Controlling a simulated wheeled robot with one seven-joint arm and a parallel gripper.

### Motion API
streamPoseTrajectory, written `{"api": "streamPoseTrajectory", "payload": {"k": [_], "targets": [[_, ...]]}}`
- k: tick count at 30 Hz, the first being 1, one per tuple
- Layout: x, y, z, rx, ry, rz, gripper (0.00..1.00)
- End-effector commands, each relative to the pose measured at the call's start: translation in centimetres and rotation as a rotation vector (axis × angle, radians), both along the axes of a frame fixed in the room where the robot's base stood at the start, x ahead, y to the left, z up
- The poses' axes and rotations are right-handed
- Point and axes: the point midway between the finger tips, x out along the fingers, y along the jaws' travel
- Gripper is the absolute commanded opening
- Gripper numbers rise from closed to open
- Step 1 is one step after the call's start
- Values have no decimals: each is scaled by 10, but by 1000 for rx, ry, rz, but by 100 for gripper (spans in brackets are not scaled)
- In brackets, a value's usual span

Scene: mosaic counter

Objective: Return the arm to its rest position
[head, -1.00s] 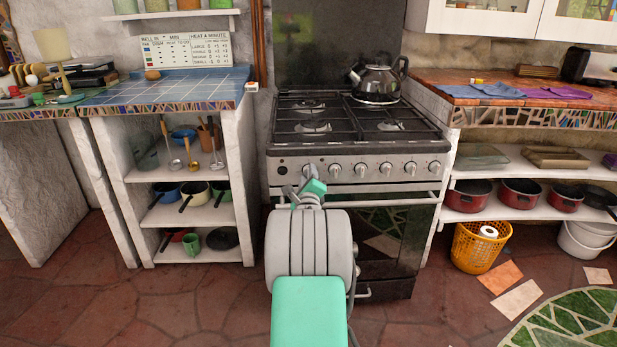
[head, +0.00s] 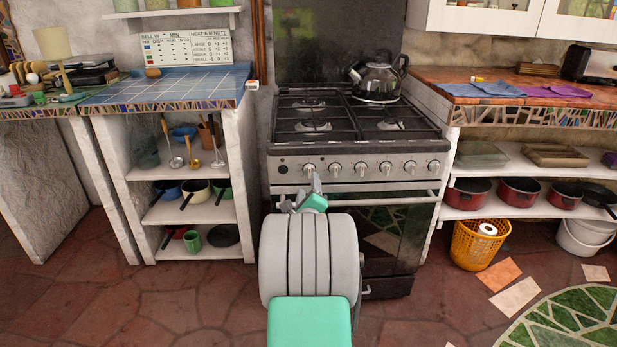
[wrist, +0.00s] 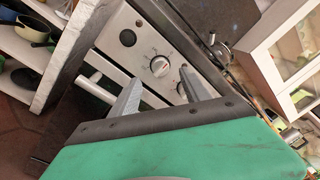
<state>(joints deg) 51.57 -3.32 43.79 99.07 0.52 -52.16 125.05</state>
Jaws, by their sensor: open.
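My gripper (head: 314,184) shows in the head view in front of the stove, near the row of knobs and the oven handle, partly hidden behind my own arm. In the wrist view my gripper (wrist: 158,92) has its two grey fingers apart with nothing between them. The stove (head: 352,146) stands behind it, and its control panel (wrist: 140,48) with knobs fills the space beyond the fingers in the wrist view. I cannot tell the exact gap between fingers and panel.
A black kettle (head: 377,80) stands on the stove's back right burner. A blue-tiled counter (head: 165,90) with shelves of pots is to the left. A shelf with red pots (head: 520,191) and an orange basket (head: 480,243) are to the right. The floor in front is mostly clear.

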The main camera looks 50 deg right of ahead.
Motion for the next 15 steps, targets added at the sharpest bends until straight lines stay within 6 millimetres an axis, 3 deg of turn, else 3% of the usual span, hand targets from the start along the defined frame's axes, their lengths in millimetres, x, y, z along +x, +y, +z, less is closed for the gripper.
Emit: {"api": "streamPoseTrajectory", "payload": {"k": [15], "targets": [[-2,11,5,-4,17,8,55]]}}
